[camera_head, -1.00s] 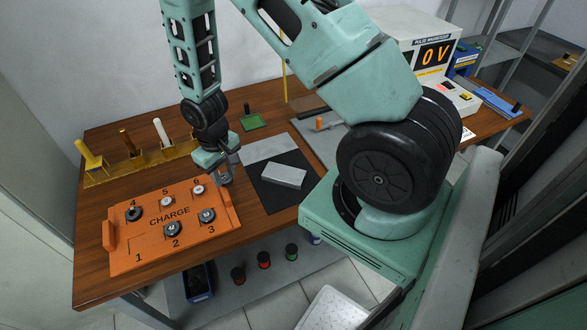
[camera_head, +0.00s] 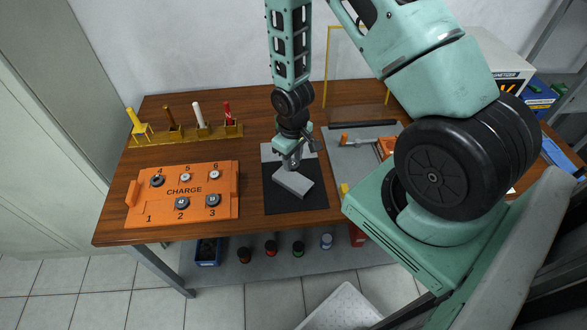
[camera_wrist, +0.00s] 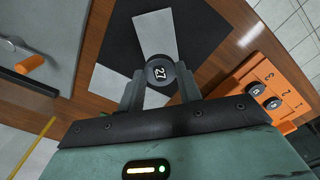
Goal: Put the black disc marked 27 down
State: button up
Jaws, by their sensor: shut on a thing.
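My gripper (camera_head: 291,162) is shut on the black disc marked 27 (camera_wrist: 161,70). In the wrist view the disc sits between the two fingertips with its white number facing the camera; in the head view my gripper hides it. Behind the disc in the wrist view is the near end of a grey block (camera_wrist: 157,33), which lies on a black mat (camera_wrist: 192,28). In the head view my gripper hangs over the far end of this block (camera_head: 296,184) on the mat (camera_head: 300,204). I cannot tell whether disc and block touch.
An orange CHARGE tray (camera_head: 160,212) with several discs stands left of the mat; its spot 1 is bare. A wooden-yellow rack (camera_head: 190,134) with upright holders is behind it. A grey plate (camera_head: 357,161) with an orange-handled tool lies right.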

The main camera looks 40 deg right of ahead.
jog(key=shift+f+p, duration=0.75)
jog(key=shift+f, duration=2.15)
jog(key=o, duration=0.9)
jog(key=shift+o, duration=0.2)
notch_tip(320, 180, up, 12)
jog(key=b, duration=0.3)
jog(key=s+a+r+n, duration=0.1)
jog(key=s+a+r, duration=0.2)
jog(key=a+r, duration=0.45)
jog(key=s+a+r+n, duration=0.2)
jog(key=a+r, duration=0.4)
jog(key=a, duration=0.2)
jog(key=s+a+r+n, duration=0.1)
jog(key=s+a+r, duration=0.2)
jog(key=s, duration=0.3)
jog(key=s+a+r+n, duration=0.1)
jog(key=s+a+r, duration=0.3)
jog(key=s, duration=0.3)
jog(key=shift+r+n+y, duration=0.15)
jog(key=shift+n+y, duration=0.15)
